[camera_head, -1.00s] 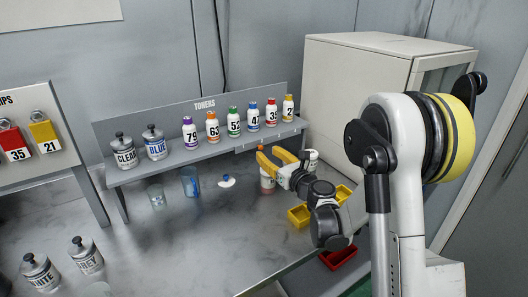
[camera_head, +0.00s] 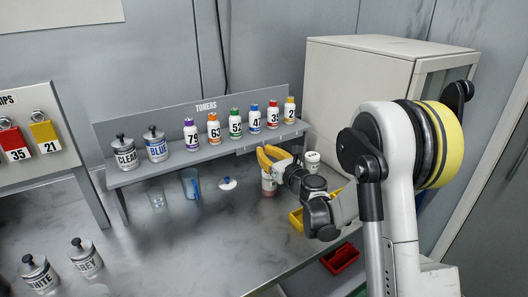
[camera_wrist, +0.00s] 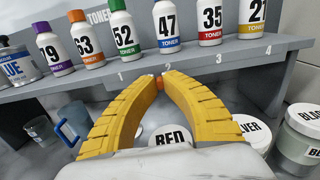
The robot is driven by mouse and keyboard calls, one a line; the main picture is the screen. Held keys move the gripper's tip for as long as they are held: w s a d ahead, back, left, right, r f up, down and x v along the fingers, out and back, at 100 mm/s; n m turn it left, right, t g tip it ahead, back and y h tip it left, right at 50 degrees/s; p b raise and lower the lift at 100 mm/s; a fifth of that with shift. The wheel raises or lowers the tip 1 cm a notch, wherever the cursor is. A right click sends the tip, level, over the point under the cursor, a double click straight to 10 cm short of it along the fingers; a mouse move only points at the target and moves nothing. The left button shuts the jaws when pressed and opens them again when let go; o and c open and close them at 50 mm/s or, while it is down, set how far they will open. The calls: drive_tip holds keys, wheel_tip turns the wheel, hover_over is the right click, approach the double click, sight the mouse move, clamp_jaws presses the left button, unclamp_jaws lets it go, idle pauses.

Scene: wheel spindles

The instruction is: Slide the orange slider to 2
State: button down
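The orange slider (camera_wrist: 160,83) shows as a small orange piece at the shelf's front edge in the wrist view, just below the printed 2. My gripper (camera_wrist: 160,77) has its yellow fingertips nearly together with the slider between them, and looks shut on it. The fingertips hide much of the slider. In the head view my gripper (camera_head: 265,150) is at the front edge of the toner shelf (camera_head: 200,156), towards its right end. I cannot make out the slider there. Numbers 1 to 4 run left to right along the shelf edge in the wrist view.
Several numbered toner bottles (camera_head: 235,123) stand on the shelf above my gripper. Below are a jar marked RED (camera_wrist: 171,136), other lidded jars (camera_wrist: 303,128) and a blue mug (camera_wrist: 70,124). A beige cabinet (camera_head: 355,85) stands at the right.

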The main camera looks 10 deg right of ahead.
drive_tip(key=shift+w+d, duration=0.3)
drive_tip(key=shift+d, duration=0.45)
drive_tip(key=c, duration=1.4)
unclamp_jaws()
drive_tip(key=shift+a, duration=0.1)
drive_tip(key=shift+s, duration=0.1)
drive_tip(key=v, duration=1.2)
drive_tip(key=shift+r, duration=0.1)
